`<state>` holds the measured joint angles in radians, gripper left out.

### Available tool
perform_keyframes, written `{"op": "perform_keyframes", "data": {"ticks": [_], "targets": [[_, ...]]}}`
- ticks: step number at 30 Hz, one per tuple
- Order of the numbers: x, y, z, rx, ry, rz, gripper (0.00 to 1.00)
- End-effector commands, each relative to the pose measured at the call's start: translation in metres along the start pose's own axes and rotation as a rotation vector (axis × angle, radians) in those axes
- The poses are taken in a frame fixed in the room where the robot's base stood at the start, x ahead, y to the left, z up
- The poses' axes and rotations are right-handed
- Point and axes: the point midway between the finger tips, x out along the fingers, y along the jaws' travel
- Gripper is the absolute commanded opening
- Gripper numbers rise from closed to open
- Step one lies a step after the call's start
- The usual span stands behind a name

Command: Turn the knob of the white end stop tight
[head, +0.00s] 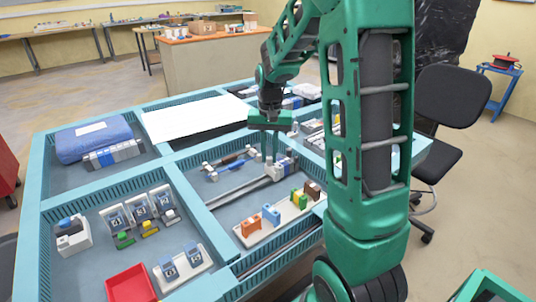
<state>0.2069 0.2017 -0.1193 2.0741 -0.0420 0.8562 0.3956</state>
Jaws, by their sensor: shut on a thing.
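My gripper (270,127) is small in the head view, with its green body over the back of the middle compartment. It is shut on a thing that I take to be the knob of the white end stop. The fingertips and knob are too small and too hidden to make out. Pale blocks (284,167) sit at the far right end of a long metal rail (238,191), just below my gripper in the picture. I cannot tell the end stop apart from the blocks beside it.
The blue-walled sorting table (188,203) has several compartments. In the middle one, a tray (262,233) holds orange, blue, green and brown parts. A red bin (130,284), socket parts (140,210) and a blue cloth (92,138) lie left. A white sheet (195,117) lies behind.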

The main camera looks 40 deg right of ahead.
Motion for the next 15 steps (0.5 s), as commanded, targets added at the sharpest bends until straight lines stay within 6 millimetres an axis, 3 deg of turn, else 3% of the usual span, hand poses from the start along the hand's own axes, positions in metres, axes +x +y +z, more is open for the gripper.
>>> {"op": "perform_keyframes", "data": {"ticks": [15], "targets": [[-0.0023,-0.0016,-0.0024,0.487,0.008,-0.007,0.0]]}}
